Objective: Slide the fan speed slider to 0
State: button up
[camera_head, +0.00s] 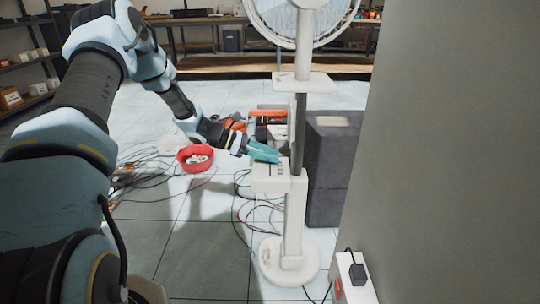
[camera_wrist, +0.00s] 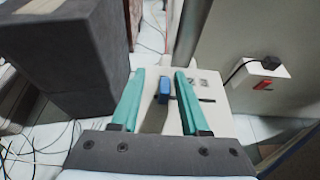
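The white standing fan (camera_head: 294,215) stands upright on the floor, with its round head at the top and its base disc below. Its control box (camera_head: 272,177) sits partway up the pole. In the wrist view the box top (camera_wrist: 217,97) shows a blue slider knob (camera_wrist: 165,86), a dark slot to its right and dark digits beyond; I can read a 2 and a 3. My gripper (camera_head: 278,155) is at the box. In the wrist view its two teal fingers (camera_wrist: 160,76) are apart, with the blue knob between them, nearer the left finger. I cannot tell whether either finger touches it.
A dark grey box (camera_head: 330,170) stands just behind the fan pole. A red bowl (camera_head: 194,158) and loose cables (camera_head: 150,170) lie on the floor to the left. A grey wall (camera_head: 455,150) closes the right side, with a white power strip (camera_head: 355,280) near it.

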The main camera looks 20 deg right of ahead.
jog(key=shift+a, duration=0.1)
jog(key=p+v, duration=0.1)
jog(key=v, duration=0.9)
jog(key=shift+a+r+p, duration=0.2)
jog(key=shift+a+p, duration=0.05)
jog(key=shift+p, duration=0.05)
jog(key=shift+w, duration=0.1)
jog(key=s+a+r+m+t+y, duration=0.35)
jog(key=s+a+m, duration=0.2)
jog(key=a, duration=0.45)
jog(key=s+a+r+m+t+y, duration=0.2)
jog(key=s+a+m+y, duration=0.3)
jog(key=a, duration=0.4)
jog(key=s+a+r+m+t+y, duration=0.2)
jog(key=s+a+r+m+y, duration=0.15)
jog(key=s+a, duration=0.5)
notch_tip(320, 180, up, 26)
jog(key=w+a+p, duration=0.1)
jog(key=p, duration=2.6)
jog(key=shift+w+a, duration=0.2)
jog(key=shift+w, duration=0.1)
jog(key=shift+c, duration=0.3)
